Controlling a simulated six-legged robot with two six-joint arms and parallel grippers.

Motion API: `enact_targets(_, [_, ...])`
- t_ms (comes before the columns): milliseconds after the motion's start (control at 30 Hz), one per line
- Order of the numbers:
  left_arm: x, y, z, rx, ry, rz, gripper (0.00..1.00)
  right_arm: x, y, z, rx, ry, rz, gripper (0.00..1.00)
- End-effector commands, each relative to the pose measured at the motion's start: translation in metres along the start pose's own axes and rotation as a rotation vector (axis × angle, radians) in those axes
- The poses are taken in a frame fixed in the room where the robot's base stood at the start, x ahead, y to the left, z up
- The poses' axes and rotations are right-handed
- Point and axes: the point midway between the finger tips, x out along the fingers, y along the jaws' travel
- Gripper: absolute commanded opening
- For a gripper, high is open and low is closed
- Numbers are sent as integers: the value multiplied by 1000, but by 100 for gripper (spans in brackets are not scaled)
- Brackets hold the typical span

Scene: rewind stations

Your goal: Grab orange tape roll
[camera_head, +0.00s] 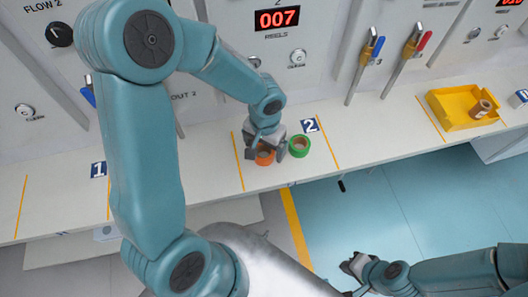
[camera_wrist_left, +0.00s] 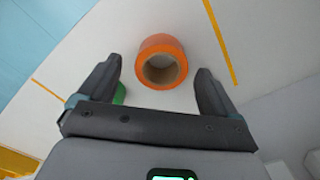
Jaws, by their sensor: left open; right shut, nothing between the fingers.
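The orange tape roll (camera_head: 264,158) lies on the white bench in the area marked 2. In the left wrist view the orange roll (camera_wrist_left: 161,62) sits ahead of and between the open fingers, with its hollow core showing. My left gripper (camera_head: 265,152) is open just above the roll, and partly hides it in the head view. I cannot tell whether a finger touches it. A green tape roll (camera_head: 299,146) lies right beside the left gripper; a bit of it shows behind a finger in the left wrist view (camera_wrist_left: 119,94). My right gripper (camera_head: 350,265) is shut and empty, low over the floor.
The narrow white bench (camera_head: 360,145) runs along a panel with levers and knobs. A yellow tray (camera_head: 452,118) holding a brown roll (camera_head: 481,109) stands at the right. The bench between the green roll and the tray is clear.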

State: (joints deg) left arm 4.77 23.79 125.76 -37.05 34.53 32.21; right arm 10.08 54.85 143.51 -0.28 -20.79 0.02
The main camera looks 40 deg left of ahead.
Motion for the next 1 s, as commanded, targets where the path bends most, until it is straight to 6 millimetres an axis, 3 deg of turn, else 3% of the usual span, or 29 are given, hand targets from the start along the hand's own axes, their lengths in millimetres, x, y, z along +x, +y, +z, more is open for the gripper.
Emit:
enact_targets(133, [20,0,-1,-2,-2,0,92,1,0,0,0,0,0,0])
enact_targets(400, [24,0,-2,0,1,0,92,1,0,0,0,0,0,0])
enact_targets(600, [24,0,-3,0,1,0,36,1,0,0,0,0,0,0])
enact_targets(1000, [16,0,-3,-2,3,-1,35,0,0,0,0,0,0,0])
